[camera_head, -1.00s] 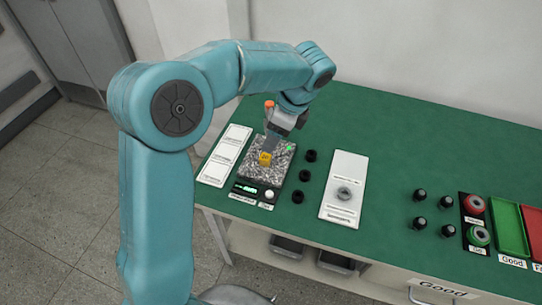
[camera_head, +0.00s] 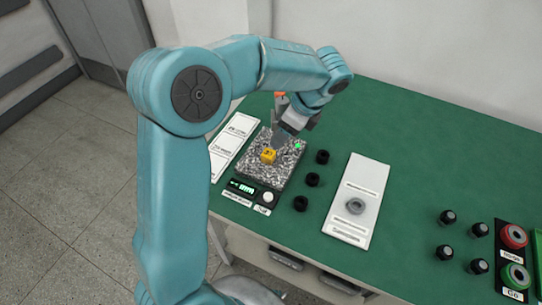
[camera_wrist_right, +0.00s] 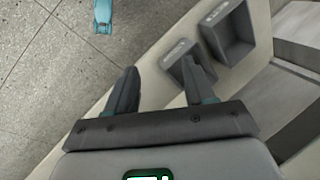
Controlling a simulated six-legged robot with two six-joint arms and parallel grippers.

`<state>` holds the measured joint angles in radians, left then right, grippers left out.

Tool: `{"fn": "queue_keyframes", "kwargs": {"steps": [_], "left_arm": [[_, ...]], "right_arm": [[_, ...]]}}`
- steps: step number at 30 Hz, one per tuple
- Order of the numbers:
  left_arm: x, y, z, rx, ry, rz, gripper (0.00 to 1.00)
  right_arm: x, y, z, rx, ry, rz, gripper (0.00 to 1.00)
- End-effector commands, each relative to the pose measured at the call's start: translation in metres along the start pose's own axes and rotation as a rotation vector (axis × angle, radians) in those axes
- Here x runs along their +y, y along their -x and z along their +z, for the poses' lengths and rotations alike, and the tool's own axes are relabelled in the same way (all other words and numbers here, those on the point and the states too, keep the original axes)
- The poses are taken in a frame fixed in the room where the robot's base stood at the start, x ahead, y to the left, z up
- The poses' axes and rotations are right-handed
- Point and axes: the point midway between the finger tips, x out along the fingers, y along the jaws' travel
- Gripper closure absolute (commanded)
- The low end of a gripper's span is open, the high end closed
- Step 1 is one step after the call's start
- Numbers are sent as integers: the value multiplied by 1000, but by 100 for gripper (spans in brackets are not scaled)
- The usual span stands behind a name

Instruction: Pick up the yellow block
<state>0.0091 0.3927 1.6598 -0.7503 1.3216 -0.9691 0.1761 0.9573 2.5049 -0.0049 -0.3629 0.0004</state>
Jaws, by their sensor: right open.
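The small yellow block (camera_head: 268,156) sits on the speckled granite-like plate (camera_head: 283,172) near the table's left end. My left gripper (camera_head: 283,137) points down just behind and to the right of the block, very close to it. Its fingers overlap in this view, so I cannot tell whether they are apart or touch the block. My right gripper (camera_wrist_right: 158,85) shows only in the right wrist view. Its two dark fingers are apart with nothing between them, and the block is not in that view.
Several black knobs (camera_head: 312,180) stand right of the plate. A white panel with a grey ring (camera_head: 355,206) lies further right, and a white label sheet (camera_head: 230,147) left. Grey bins (camera_wrist_right: 228,35) and floor (camera_wrist_right: 45,70) lie beyond my right gripper. Green tabletop behind is clear.

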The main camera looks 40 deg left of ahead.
Motion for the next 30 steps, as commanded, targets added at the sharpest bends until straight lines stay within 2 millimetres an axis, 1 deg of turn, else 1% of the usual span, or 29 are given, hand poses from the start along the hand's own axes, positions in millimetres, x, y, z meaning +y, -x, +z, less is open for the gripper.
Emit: {"fn": "queue_keyframes", "kwargs": {"steps": [1,3,6,14,18,21,24,30], "left_arm": [[2,-14,0,-1,0,5,34],[2,-30,0,-1,0,5,34],[2,-47,0,-1,1,4,34],[0,-69,-3,0,-1,3,34],[-1,-93,-7,0,-2,5,34],[-2,-106,-7,0,0,3,34],[-3,-112,-8,0,0,1,34],[-3,-112,-8,1,0,0,34]], "right_arm": [[1,-2,0,0,0,0,47],[1,-2,0,0,0,0,47],[1,-3,0,0,0,0,47],[1,-3,0,0,0,0,47],[0,-2,0,0,0,0,47],[1,-2,0,0,0,0,47],[1,-2,0,0,0,0,47],[1,-2,0,0,0,0,47]]}}
